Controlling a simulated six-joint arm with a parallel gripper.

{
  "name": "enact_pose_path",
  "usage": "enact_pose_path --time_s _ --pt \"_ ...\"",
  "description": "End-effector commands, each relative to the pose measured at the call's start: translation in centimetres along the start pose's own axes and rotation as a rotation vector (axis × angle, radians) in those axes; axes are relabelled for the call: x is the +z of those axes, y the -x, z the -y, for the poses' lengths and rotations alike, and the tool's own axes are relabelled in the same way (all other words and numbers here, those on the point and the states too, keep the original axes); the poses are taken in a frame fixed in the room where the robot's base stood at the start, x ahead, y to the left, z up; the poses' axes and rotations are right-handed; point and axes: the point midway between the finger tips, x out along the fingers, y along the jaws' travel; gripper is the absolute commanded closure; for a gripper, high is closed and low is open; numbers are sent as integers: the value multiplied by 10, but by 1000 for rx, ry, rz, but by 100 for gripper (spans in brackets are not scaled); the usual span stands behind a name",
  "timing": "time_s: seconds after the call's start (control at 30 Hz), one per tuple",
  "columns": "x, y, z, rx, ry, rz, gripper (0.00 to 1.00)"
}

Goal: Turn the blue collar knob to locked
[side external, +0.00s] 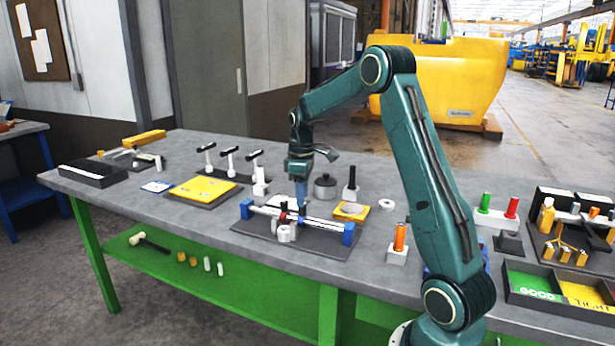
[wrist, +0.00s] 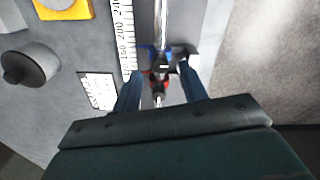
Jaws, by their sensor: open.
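A rail fixture with a white scale (side external: 320,222) and blue end blocks (side external: 348,234) lies on a dark mat on the bench. The scale's numbers show in the wrist view (wrist: 126,35), beside a bright metal rod (wrist: 161,20). My gripper (side external: 302,207) points down over the middle of the fixture. In the wrist view its two blue fingers (wrist: 158,85) are apart, on either side of a small red and dark part (wrist: 157,79). Blue and black pieces (wrist: 163,54) sit just beyond it. I cannot tell which blue piece is the collar knob, nor its setting or any contact.
A grey lidded pot (side external: 325,187) and a yellow plate with a black-handled tool (side external: 350,195) stand behind the fixture. An orange cylinder in a white block (side external: 398,243) stands to the right.

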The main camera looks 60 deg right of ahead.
Motion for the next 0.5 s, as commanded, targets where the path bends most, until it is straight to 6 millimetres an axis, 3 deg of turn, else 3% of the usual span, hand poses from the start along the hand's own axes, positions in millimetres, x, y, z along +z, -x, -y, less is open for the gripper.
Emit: enact_pose_path --time_s 0.2,0.5 --pt "0 -21 0 -1 0 1 57" --pt "0 -27 0 0 0 0 57"
